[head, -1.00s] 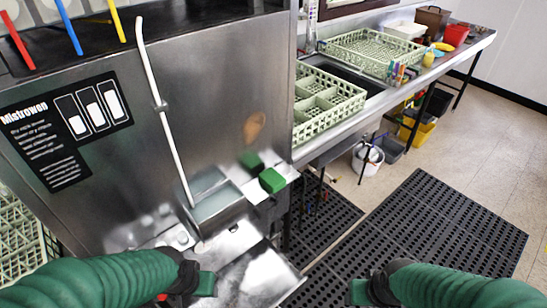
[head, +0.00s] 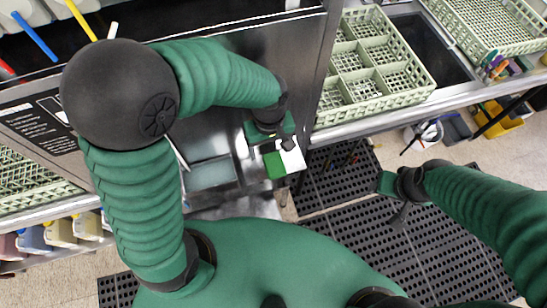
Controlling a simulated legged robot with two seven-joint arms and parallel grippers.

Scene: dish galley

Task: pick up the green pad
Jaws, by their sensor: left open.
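The green pad (head: 274,166) lies on a small ledge at the front of the steel machine, left of the dish counter. My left gripper (head: 272,146) is open and points down just above the pad, at its far edge in the picture. The gripper hides part of the pad, and I see nothing between the fingers. Whether a finger touches the pad I cannot tell. My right gripper (head: 396,196) hangs over the black floor mat, well right of the pad; its jaws are unclear.
A pale green dish rack (head: 392,97) stands on the counter right of the machine, by a dark sink (head: 432,50). A second rack (head: 490,25) lies beyond. The black mat (head: 345,235) covers the floor below. A steel tray (head: 211,174) is left of the pad.

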